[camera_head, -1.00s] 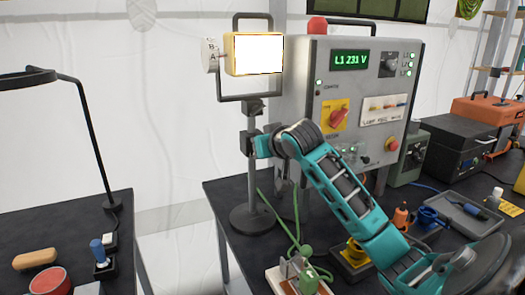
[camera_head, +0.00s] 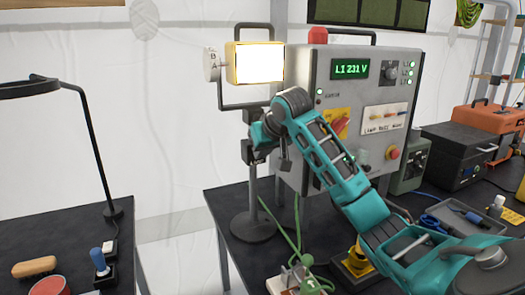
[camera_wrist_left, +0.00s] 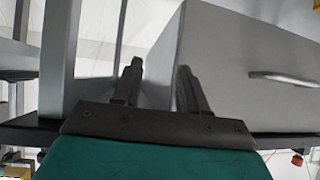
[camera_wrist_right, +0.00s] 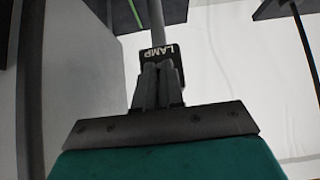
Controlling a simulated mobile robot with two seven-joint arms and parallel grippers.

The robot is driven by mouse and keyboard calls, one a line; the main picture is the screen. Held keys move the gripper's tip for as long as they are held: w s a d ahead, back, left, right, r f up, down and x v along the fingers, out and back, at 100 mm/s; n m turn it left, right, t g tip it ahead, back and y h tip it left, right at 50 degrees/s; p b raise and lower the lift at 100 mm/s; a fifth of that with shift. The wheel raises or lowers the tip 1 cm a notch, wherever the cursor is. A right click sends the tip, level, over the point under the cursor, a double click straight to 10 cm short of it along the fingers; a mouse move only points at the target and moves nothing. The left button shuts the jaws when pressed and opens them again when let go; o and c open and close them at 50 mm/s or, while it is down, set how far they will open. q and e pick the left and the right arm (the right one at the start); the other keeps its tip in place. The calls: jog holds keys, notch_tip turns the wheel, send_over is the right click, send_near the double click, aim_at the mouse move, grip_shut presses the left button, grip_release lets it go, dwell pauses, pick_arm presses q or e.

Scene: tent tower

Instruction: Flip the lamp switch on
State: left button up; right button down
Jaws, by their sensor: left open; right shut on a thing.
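The work lamp (camera_head: 258,63) has a yellow frame and a bright white lit face. It sits on a pole whose round base (camera_head: 252,227) stands on the dark table. A dark switch box marked LAMP (camera_wrist_right: 163,52) is on the pole in the right wrist view. My right gripper (camera_wrist_right: 160,75) is at the box, its fingers close together over the lamp switch. The fingers hide the switch lever. In the head view my right gripper (camera_head: 258,143) is beside the pole, partly hidden by my wrist. My left gripper (camera_wrist_left: 160,80) is open and empty, beside a grey cabinet.
The grey control cabinet (camera_head: 335,105) with a green display stands right behind my right arm. Tools, a black case (camera_head: 458,152) and an orange toolbox (camera_head: 487,117) are on the right. A second table (camera_head: 70,230) with a desk lamp is on the left.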

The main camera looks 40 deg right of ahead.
jog(key=c, duration=1.3)
grip_release()
jog(key=shift+o, duration=0.2)
jog(key=v, duration=1.3)
